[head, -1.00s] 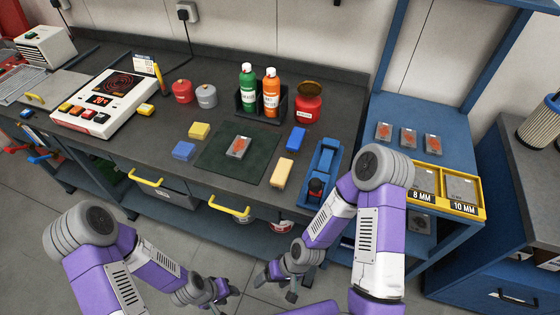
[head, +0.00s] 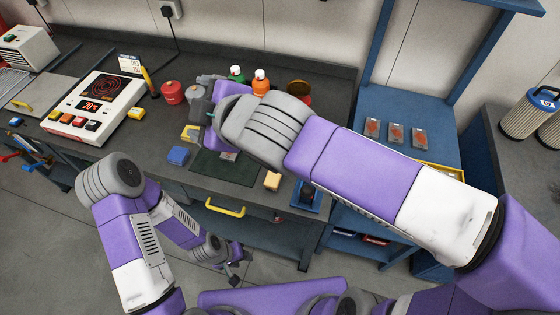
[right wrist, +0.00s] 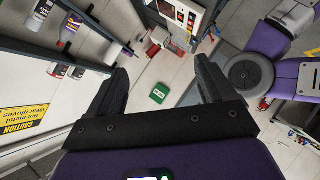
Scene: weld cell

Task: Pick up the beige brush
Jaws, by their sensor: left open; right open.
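The beige brush (head: 272,181) looks like a small pale block in the head view. It lies near the bench's front edge, just right of the dark green mat (head: 222,168) and below my right forearm. My right arm reaches left across the bench, with its gripper largely hidden behind the arm, left of the brush. In the right wrist view my right gripper (right wrist: 160,82) is open with nothing between its fingers. My left gripper (head: 234,268) is open and empty, low in front of the bench. The brush cannot be made out in the right wrist view.
A blue block (head: 178,155) and a partly hidden yellow block (head: 189,133) lie left of the mat. A red canister (head: 172,92) and an orange bottle (head: 261,82) stand behind. A blue tray (head: 306,196) is right of the brush. My arm hides much of the bench.

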